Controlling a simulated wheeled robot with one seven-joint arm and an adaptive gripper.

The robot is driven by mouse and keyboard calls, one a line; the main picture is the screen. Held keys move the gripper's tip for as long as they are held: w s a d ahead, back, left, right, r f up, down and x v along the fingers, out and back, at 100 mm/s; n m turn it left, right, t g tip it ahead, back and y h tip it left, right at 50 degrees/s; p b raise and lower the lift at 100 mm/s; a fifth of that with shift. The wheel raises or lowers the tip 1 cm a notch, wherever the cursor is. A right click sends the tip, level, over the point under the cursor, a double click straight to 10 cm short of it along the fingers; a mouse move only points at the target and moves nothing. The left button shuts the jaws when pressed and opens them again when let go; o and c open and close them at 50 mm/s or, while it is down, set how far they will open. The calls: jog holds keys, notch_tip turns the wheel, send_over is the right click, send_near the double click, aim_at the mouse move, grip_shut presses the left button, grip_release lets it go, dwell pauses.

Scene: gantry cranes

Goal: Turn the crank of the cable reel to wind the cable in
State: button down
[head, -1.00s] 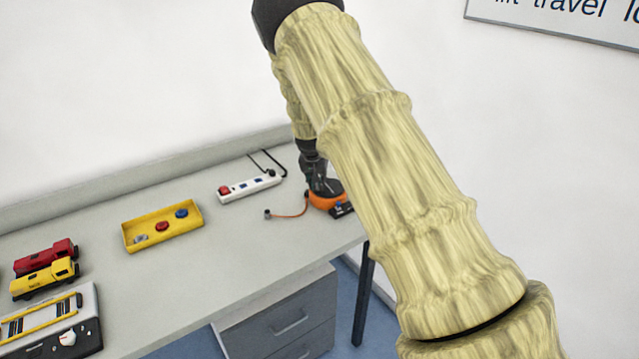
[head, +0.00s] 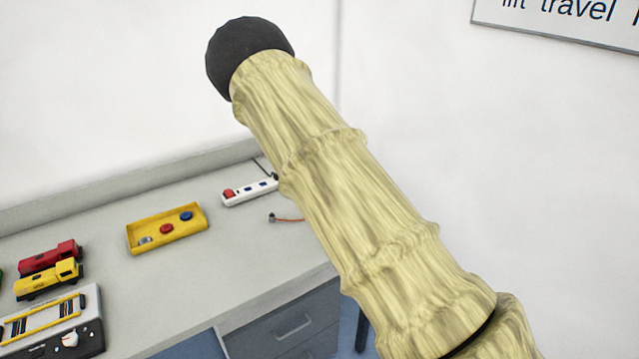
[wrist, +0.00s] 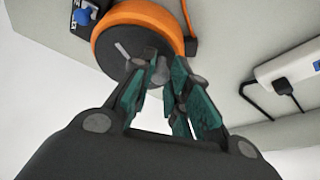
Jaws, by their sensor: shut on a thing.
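The cable reel (wrist: 107,45), dark-faced with an orange rim, is at the top of the wrist view. My gripper (wrist: 160,75) is at the reel's face, its teal-padded fingers close together on the crank (wrist: 160,70), which is mostly hidden between them. A thin light mark shows on the reel's face beside the fingers. In the head view my arm covers the reel and my gripper. The orange cable (head: 290,220) shows there as a short stretch with a dark end on the table, left of my arm.
A white power strip (head: 248,190) lies on the table (head: 240,270) left of my arm. A yellow tray (head: 150,240) with red and blue buttons, toy trucks (head: 50,282) and a crane panel (head: 60,335) stand further left. A blue knob (wrist: 84,16) is beside the reel.

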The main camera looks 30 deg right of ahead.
jog(key=shift+d, duration=0.1)
jog(key=c, duration=1.3)
grip_release()
jog(key=shift+s, duration=0.2)
jog(key=shift+c, duration=0.2)
jog(key=shift+w, duration=0.15)
jog(key=v, duration=1.2)
